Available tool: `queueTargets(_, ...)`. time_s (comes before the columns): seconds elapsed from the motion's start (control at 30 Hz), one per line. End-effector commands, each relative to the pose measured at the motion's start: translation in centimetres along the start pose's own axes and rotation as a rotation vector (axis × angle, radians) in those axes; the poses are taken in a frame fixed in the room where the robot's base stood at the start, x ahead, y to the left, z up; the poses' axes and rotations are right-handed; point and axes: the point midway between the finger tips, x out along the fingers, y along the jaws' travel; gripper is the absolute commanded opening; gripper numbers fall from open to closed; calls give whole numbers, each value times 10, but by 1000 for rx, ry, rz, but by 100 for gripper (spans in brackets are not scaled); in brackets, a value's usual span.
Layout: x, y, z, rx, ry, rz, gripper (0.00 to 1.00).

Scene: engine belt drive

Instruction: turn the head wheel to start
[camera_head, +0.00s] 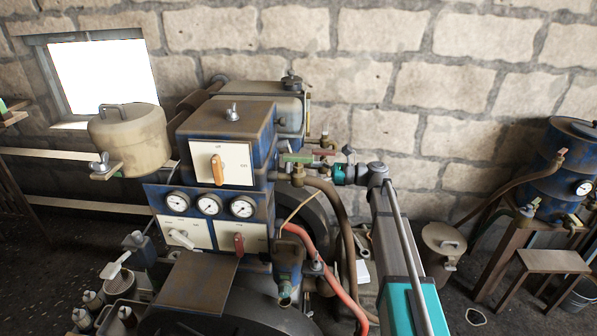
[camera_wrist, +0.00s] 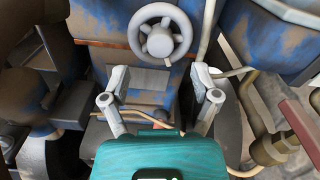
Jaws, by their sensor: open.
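The head wheel (camera_wrist: 160,40) is a grey spoked handwheel with a round hub, on a worn blue housing in the upper middle of the wrist view. I cannot pick it out in the head view. My gripper (camera_wrist: 160,78) is open and empty, its two grey fingers spread wide. In the wrist view the fingertips appear just below the wheel, one on either side, with no contact visible. In the head view my gripper's teal body (camera_head: 345,174) is right of the blue control box and partly hidden by pipes and valves.
The control box (camera_head: 222,160) has an orange-handled switch, and gauges (camera_head: 209,205) sit below it. A red hose (camera_head: 325,272) and brown pipes run close to my arm. A brass fitting (camera_wrist: 272,148) is at the wrist view's lower right. A blue tank (camera_head: 568,170) stands far right.

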Motion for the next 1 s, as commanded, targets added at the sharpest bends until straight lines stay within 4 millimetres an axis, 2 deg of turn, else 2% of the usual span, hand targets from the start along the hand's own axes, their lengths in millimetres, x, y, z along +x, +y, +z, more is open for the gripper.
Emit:
queueTargets(0.1,19,0,0,0,0,1,79)
queueTargets(0.33,44,0,0,0,0,0,79)
queueTargets(0.53,52,0,0,0,0,-1,79)
queueTargets(0.83,53,0,0,0,0,-2,79)
queueTargets(0.87,53,0,0,0,0,-2,75)
queueTargets(1.0,53,0,0,0,0,-2,49)
